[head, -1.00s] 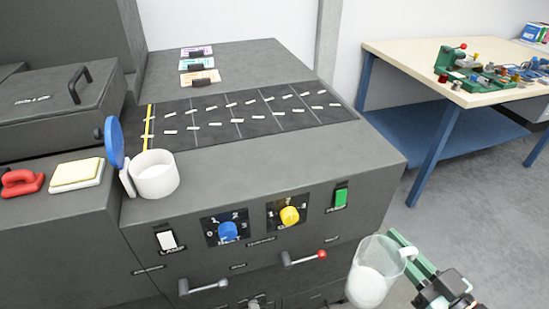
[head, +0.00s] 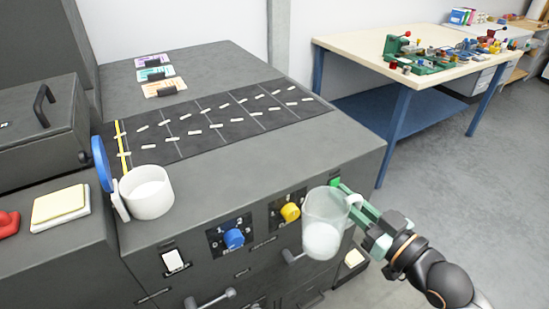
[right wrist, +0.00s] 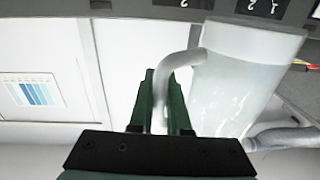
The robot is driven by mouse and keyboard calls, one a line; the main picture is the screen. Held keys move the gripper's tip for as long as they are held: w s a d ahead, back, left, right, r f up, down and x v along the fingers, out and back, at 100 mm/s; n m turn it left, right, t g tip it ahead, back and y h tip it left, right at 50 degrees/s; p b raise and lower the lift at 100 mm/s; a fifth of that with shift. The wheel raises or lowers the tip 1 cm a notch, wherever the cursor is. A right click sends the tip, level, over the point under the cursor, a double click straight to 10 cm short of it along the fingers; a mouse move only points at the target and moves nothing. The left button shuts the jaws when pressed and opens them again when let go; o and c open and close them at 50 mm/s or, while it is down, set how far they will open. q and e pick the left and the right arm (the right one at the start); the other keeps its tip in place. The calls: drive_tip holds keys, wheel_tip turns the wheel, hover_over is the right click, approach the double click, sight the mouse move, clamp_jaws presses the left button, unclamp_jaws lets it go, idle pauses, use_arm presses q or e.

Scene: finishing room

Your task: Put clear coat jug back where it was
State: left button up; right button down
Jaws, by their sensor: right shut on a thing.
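The clear coat jug (head: 322,238) is see-through with whitish liquid in its lower part. It is upright in front of the grey machine's control face in the head view. My right gripper (head: 352,197), with green fingers, is shut on the jug's handle from the right. In the right wrist view the jug (right wrist: 235,85) stands to the right of the fingers (right wrist: 163,105), and its curved handle runs between them. The jug hides part of the machine's front. My left gripper is not in view.
A workbench (head: 365,42) with green tools stands behind right. The floor (head: 455,190) at right is clear.

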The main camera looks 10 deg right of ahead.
drive_tip(key=w+d+r+m+t+h, duration=0.1)
drive_tip(key=w+r+m+h, duration=0.1)
drive_tip(key=w+r, duration=0.4)
drive_tip(key=w+d+r+m+h, duration=0.1)
drive_tip(key=w+r+h, duration=0.25)
drive_tip(key=r, duration=0.55)
drive_tip(key=shift+y, duration=0.45)
drive_tip(key=shift+w+a+f+b, duration=0.35)
drive_tip(key=shift+w+a+f, duration=0.4)
drive_tip(key=shift+w+f, duration=1.45)
drive_tip(key=shift+w+a+f+b, duration=0.3)
drive_tip(key=shift+w+a+f, duration=0.5)
drive_tip(key=shift+w+f, duration=1.4)
drive_tip(key=shift+w+a+f+b, duration=0.35)
drive_tip(key=shift+w+a+f, duration=0.4)
drive_tip(key=shift+w+f, duration=1.45)
drive_tip(key=shift+f, duration=0.1)
drive_tip(key=c, duration=0.9)
unclamp_jaws()
